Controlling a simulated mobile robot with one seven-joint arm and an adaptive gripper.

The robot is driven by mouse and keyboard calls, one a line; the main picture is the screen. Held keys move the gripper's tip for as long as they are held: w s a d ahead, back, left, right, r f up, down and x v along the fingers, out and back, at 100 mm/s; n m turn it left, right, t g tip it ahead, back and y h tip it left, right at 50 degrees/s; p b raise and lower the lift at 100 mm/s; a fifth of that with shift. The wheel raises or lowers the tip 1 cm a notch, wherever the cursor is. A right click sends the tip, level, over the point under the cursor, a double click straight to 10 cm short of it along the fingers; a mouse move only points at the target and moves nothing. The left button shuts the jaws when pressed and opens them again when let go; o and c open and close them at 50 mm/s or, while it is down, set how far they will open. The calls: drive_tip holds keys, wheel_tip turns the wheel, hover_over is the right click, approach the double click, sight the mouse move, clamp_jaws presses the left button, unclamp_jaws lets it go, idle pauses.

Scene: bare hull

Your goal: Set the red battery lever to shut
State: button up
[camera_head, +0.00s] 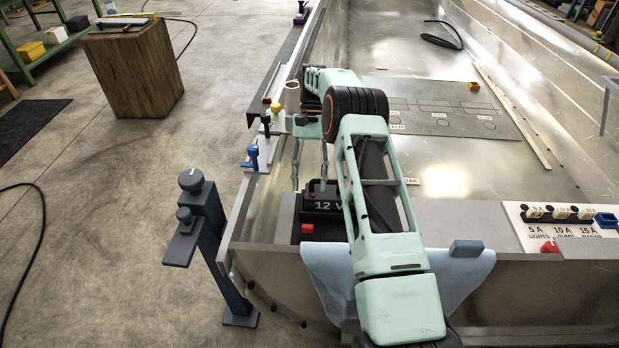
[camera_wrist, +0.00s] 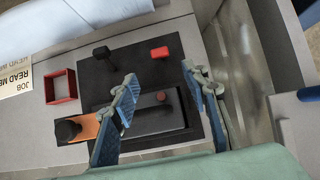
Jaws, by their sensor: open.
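A small red block, which looks like the red battery lever (camera_head: 307,228), is at the near side of the black battery (camera_head: 322,206) marked 12 V. The same red lever shows in the wrist view (camera_wrist: 160,52), just beyond my fingertips; whether it stands open or shut I cannot tell. A black block (camera_wrist: 101,52) is beside it to the left. The battery in the wrist view (camera_wrist: 150,120) has a red round spot on top. My gripper (camera_head: 309,186) is open and empty above the battery; its two fingers in the wrist view (camera_wrist: 158,74) are apart, touching nothing that I can see.
A red square frame (camera_wrist: 60,86) and an orange piece with a black knob (camera_wrist: 68,130) lie left of the battery. A pale blue cloth (camera_head: 465,278) hangs over the near hull edge. A fuse panel (camera_head: 570,232) is at the right. The hull wall runs close beside the battery.

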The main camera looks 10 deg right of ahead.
drive_tip(key=shift+w+r, duration=0.15)
drive_tip(key=shift+r, duration=0.1)
